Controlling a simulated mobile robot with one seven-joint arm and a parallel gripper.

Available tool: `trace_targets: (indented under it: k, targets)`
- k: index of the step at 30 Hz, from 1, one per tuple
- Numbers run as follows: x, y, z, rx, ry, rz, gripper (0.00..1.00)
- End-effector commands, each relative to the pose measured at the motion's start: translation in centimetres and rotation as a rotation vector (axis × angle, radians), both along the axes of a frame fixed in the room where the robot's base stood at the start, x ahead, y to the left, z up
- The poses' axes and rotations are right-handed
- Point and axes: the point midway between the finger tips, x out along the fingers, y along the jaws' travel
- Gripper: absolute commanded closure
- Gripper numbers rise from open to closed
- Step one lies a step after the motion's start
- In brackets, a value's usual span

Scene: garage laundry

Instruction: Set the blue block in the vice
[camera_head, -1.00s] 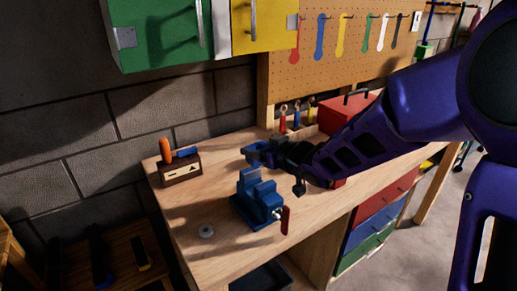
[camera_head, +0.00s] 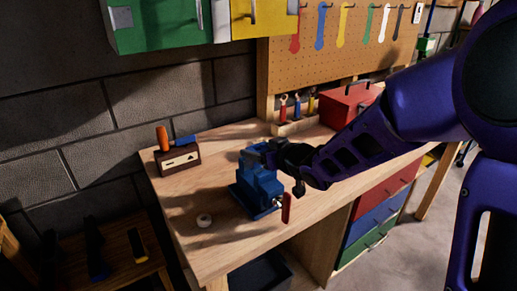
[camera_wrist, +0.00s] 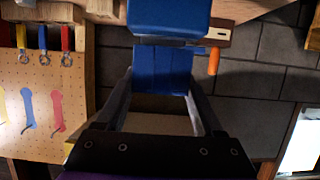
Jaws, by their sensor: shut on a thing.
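The blue vice (camera_head: 262,195) stands on the wooden bench, with a red handle (camera_head: 286,208) at its front. My gripper (camera_head: 262,156) is at the top of the vice jaws in the head view, reaching in from the right. It is shut on the blue block (camera_wrist: 163,70), which shows between the two fingers in the wrist view. A blue part of the vice (camera_wrist: 168,16) fills the top of that view, close to the block. In the head view, block, fingers and jaws overlap, so I cannot tell whether the block is between the jaws or above them.
A wooden box (camera_head: 178,161) with an orange handle stands at the back left. A red toolbox (camera_head: 345,105) and several coloured-handled tools stand at the back. The front left bench top is clear.

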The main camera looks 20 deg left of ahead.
Motion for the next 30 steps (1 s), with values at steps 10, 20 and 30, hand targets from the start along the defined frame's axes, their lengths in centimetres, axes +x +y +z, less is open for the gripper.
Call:
trace_targets:
  k: [10,20,30]
  targets:
    - [0.0,0.0,-2.8,0.001,0.001,0.001,0.86]
    - [0.0,0.0,-4.7,0.000,0.000,0.001,0.86]
    - [-0.1,0.0,-5.1,-0.003,0.004,0.001,0.86]
